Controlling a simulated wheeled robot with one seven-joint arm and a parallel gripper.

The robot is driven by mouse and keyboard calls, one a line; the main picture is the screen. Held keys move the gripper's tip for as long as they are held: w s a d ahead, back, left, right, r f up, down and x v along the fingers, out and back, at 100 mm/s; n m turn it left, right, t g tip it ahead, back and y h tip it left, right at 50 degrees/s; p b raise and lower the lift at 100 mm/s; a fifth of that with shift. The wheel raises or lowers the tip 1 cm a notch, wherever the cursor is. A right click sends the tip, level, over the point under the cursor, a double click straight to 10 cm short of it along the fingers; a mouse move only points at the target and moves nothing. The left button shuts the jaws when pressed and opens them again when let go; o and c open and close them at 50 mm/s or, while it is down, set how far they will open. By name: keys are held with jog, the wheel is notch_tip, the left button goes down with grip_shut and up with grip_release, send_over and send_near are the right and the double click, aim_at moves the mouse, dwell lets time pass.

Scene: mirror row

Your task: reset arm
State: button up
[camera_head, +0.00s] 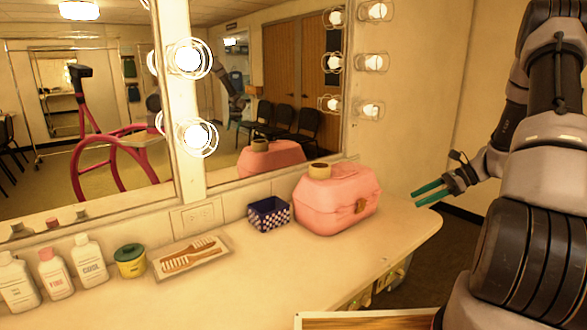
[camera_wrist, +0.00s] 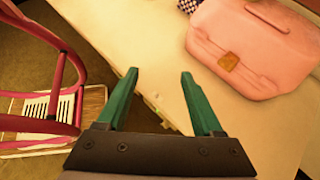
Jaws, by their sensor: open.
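My gripper (camera_head: 431,192) is at the right end of the counter, to the right of the pink case, with its green fingers pointing left. In the wrist view, my gripper (camera_wrist: 158,82) has its two green fingers spread apart with nothing between them. Past the fingertips are the counter's front edge and the pale counter top. My arm fills the right side of the head view.
A pink case (camera_head: 335,200) with a tan roll (camera_head: 320,171) on top stands near the counter's right end. A checkered box (camera_head: 268,214), a comb tray (camera_head: 190,258), a yellow tub (camera_head: 130,262) and several bottles line the counter (camera_head: 270,280). Mirrors stand behind.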

jog(key=s+a+r+n+h, duration=0.3)
jog(key=s+a+r+n, duration=0.15)
jog(key=r, duration=0.45)
jog(key=s+a+r+n+h, duration=0.2)
jog(key=s+a+r+n, duration=0.25)
jog(key=r, duration=0.55)
jog(key=s+a+r+n+t+h, duration=0.2)
jog(key=s+r+n, duration=0.1)
jog(key=s+r, duration=0.2)
jog(key=s+a+r+n+t+h, duration=0.2)
jog(key=s+r, duration=0.4)
jog(key=s, duration=0.4)
jog(key=shift+s+a+n+t, duration=0.25)
jog(key=shift+a+n+t, duration=0.25)
jog(key=shift+a+n, duration=0.5)
